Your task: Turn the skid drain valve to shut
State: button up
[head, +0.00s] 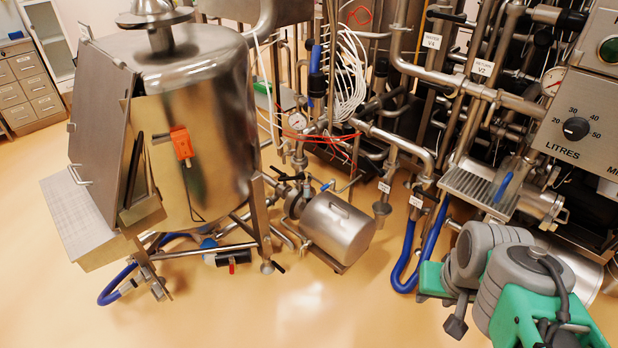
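Several valves show around the skid, and I cannot read a label that marks one as the skid drain valve. A small valve with a red handle (232,264) sits on the low pipework under the steel tank (195,110). A black lever (279,267) is beside it at the foot of the tank frame. A blue handle (504,186) shows by the grated drip tray (478,190). My grey and green arm is folded at the lower right, well apart from these valves. A dark end piece, perhaps my gripper (455,326), hangs there; its fingers cannot be made out.
A steel motor housing (338,228) stands on the floor right of the tank. Blue hoses (430,245) loop down to the floor between it and my arm. Dense pipework fills the back, with tags V4 and V2. The tan floor (300,315) in front is clear.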

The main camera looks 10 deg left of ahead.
aim_at(380, 173)
jog(key=u, duration=0.5)
jog(key=i, duration=1.8)
jog(key=z, duration=0.5)
